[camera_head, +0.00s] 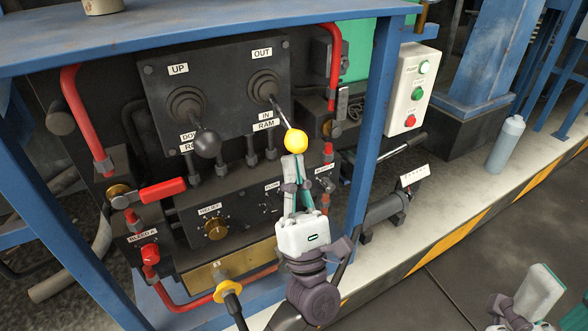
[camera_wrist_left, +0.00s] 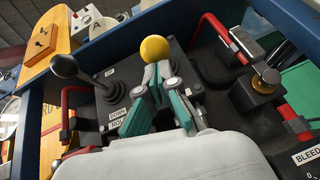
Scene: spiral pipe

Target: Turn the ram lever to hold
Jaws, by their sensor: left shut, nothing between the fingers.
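The ram lever ends in a yellow ball knob (camera_head: 296,141). Its rod slants down and right from a round boot (camera_head: 264,87) between the OUT and IN RAM labels in the head view. My left gripper (camera_head: 294,160) is shut and empty, its fingertips just below the knob. In the left wrist view the yellow knob (camera_wrist_left: 155,48) sits right at the closed fingertips (camera_wrist_left: 157,70). I cannot tell whether they touch. No hold label is readable. My right gripper (camera_head: 528,305) is partly in view at the lower right, cut off by the frame.
A second lever with a black knob (camera_head: 207,143) stands left of the ram lever. Red pipes, a red-handled valve (camera_head: 162,190) and a blue frame post (camera_head: 376,110) surround the panel. A white button box (camera_head: 412,88) is right of the post.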

